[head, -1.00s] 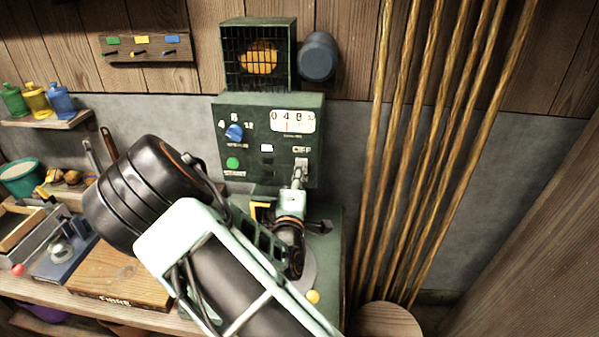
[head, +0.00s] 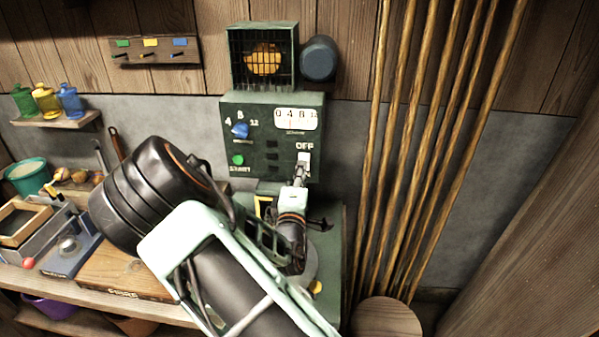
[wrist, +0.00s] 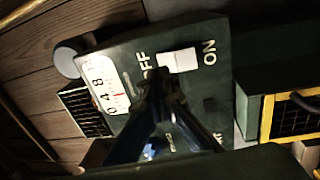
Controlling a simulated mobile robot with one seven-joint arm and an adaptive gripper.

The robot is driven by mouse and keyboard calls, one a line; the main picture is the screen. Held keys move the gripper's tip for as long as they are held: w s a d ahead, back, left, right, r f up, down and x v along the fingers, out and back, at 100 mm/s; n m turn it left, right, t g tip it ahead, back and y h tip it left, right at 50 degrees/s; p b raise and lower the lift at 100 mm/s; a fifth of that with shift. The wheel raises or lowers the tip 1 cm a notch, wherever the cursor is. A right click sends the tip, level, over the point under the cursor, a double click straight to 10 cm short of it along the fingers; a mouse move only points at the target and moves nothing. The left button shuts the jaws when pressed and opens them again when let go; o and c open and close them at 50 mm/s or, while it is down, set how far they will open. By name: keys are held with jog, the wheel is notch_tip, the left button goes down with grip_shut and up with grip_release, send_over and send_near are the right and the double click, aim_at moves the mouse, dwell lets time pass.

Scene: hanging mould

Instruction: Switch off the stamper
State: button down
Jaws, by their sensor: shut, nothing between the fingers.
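The stamper's dark green control panel (head: 270,135) stands upright, with a white switch (head: 305,158) at its lower right, just under the word OFF. In the wrist view the white switch (wrist: 178,60) lies between the words OFF and ON. My gripper (head: 300,172) is shut and empty, its tips right at the lower part of the switch. In the wrist view my gripper (wrist: 160,82) covers part of the word OFF; whether it touches the switch I cannot tell. My gripper hides the ON label in the head view.
The panel also bears a blue knob (head: 240,130), a green start button (head: 237,160) and a white dial (head: 296,119). Several tall poles (head: 415,150) stand right of the machine. A cluttered bench (head: 120,270) lies left.

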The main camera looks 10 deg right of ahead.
jog(key=r+b+v, duration=0.1)
jog(key=r+v, duration=0.1)
jog(key=v, duration=0.8)
jog(key=shift+s+r, duration=0.2)
jog(key=shift+r, duration=0.05)
